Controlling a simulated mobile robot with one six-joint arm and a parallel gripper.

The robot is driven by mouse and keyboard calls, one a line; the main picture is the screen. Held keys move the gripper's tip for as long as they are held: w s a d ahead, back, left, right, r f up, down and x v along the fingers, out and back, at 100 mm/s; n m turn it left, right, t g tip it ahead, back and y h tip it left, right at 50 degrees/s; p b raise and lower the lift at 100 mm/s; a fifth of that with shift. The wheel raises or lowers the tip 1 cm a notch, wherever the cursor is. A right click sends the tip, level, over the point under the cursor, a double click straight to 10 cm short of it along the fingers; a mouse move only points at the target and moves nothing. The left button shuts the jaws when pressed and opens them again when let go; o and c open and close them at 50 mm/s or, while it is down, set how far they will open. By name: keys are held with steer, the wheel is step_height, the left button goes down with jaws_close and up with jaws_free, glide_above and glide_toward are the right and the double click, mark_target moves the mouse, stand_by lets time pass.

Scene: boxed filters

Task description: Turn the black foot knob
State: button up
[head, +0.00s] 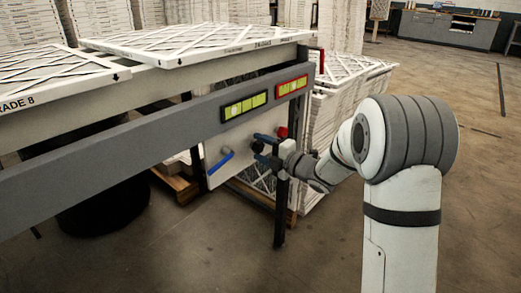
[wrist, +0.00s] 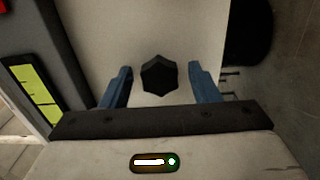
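The black knob (wrist: 159,75) is a dark faceted knob on a pale panel (wrist: 180,30) in the wrist view. It sits between the two blue fingertips of my gripper (wrist: 161,80), with a visible gap on each side. My gripper is open, and neither finger appears to touch the knob. In the head view my gripper (head: 264,148) is at the panel under the grey beam, with the black knob (head: 257,146) at its fingertips. How deep the knob lies between the fingers is hard to tell.
A red knob (head: 282,131) is just above my gripper, and a blue lever (head: 220,163) is to its left. Two green-yellow level gauges (head: 244,106) are on the grey beam (head: 150,130). A dark post (head: 280,212) stands below. White boxed filters (head: 190,43) lie on top.

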steer(key=c, duration=0.9)
steer(key=shift+a, duration=0.15)
steer(key=shift+c, duration=0.2)
